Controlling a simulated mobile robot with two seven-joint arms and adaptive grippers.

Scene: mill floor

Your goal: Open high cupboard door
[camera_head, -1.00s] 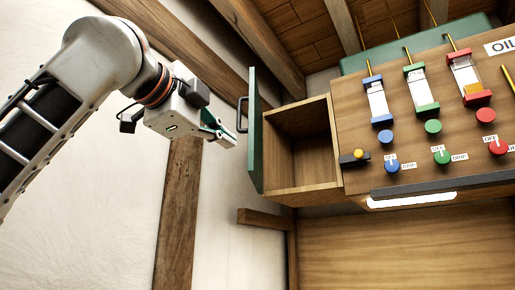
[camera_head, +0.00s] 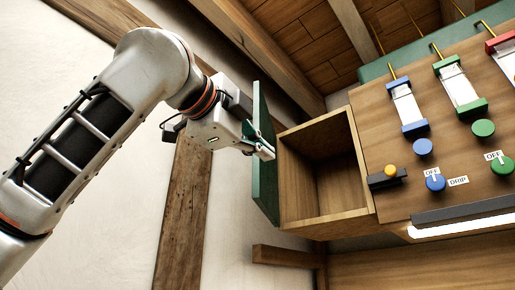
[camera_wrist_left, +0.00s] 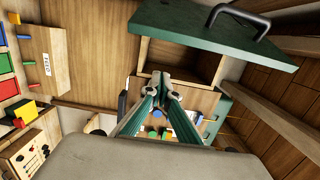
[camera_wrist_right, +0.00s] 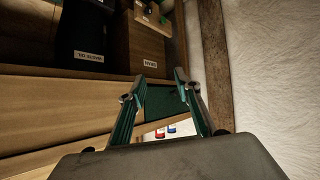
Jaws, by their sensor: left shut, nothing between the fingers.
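The high cupboard (camera_head: 325,208) is a wooden box with a green door (camera_head: 264,190), which stands open at its left and shows nearly edge-on. In the left wrist view the door (camera_wrist_left: 205,38) crosses the top, with its dark handle (camera_wrist_left: 262,22) on the outer face. My left gripper (camera_head: 266,152) is shut and empty. Its tips overlap the door's edge in the head view, at the side of the cupboard opening; I cannot tell whether they touch it.
Right of the cupboard is a wooden panel (camera_head: 385,130) with coloured knobs and gauges, and a lit lamp (camera_head: 465,226) below. A timber post (camera_head: 185,220) and pale wall stand at left. Labelled dark boxes (camera_wrist_right: 85,35) sit on a shelf in the right wrist view.

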